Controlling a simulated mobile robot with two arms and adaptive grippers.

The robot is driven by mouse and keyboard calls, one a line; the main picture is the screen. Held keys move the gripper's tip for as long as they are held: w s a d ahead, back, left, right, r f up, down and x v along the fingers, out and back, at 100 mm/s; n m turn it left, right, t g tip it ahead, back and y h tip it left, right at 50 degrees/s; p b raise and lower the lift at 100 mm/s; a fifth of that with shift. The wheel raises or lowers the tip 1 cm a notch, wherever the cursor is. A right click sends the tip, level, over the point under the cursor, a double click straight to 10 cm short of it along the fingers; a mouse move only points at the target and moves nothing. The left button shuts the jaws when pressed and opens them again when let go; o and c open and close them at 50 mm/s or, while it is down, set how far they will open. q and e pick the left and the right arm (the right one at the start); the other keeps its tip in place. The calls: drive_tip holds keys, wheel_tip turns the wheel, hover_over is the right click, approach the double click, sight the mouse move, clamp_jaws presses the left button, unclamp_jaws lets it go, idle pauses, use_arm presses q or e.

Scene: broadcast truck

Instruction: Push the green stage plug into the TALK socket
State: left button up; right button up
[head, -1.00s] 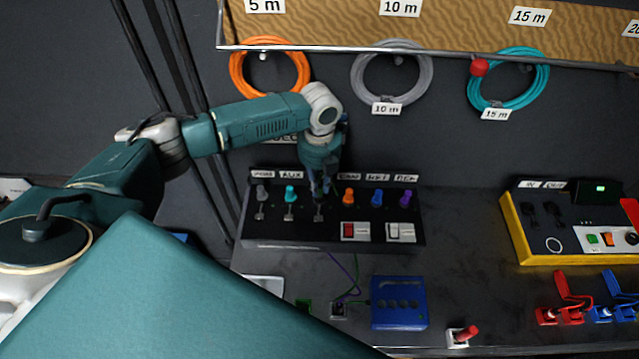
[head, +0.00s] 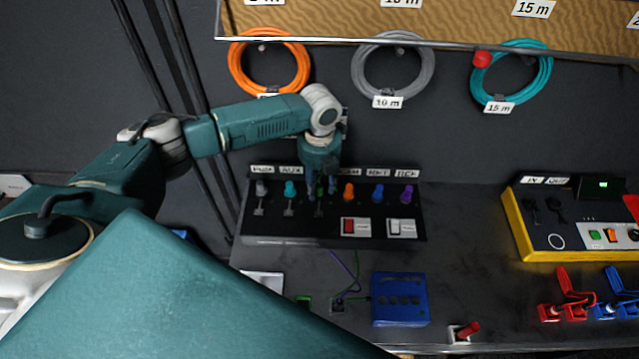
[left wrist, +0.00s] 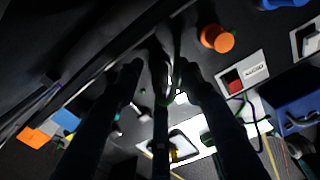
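A black sloped panel (head: 290,226) carries a row of coloured plugs under white labels. My left gripper (head: 321,190) points down at the third place in that row, between the cyan plug (head: 290,188) and the orange plug (head: 348,192). Its fingers stand apart. A little green shows between them, which fits the green stage plug, mostly hidden by the fingers. The TALK label is not readable behind my gripper. In the left wrist view my left gripper (left wrist: 160,75) has two dark, separated fingers, with a faint green edge between them. My right gripper is not seen.
Blue plug (head: 377,193) and purple plug (head: 407,195) stand to the right. Red switch (head: 348,227) and white switch (head: 402,228) sit below them. A blue box (head: 400,299) and thin cables lie in front. A yellow-edged unit (head: 518,232) stands right.

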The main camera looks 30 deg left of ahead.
sight(319, 183)
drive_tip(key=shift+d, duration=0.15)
use_arm(q)
drive_tip(key=shift+r, duration=0.15)
wheel_tip(319, 183, up, 7)
drive_tip(key=shift+r, duration=0.1)
idle(0.7)
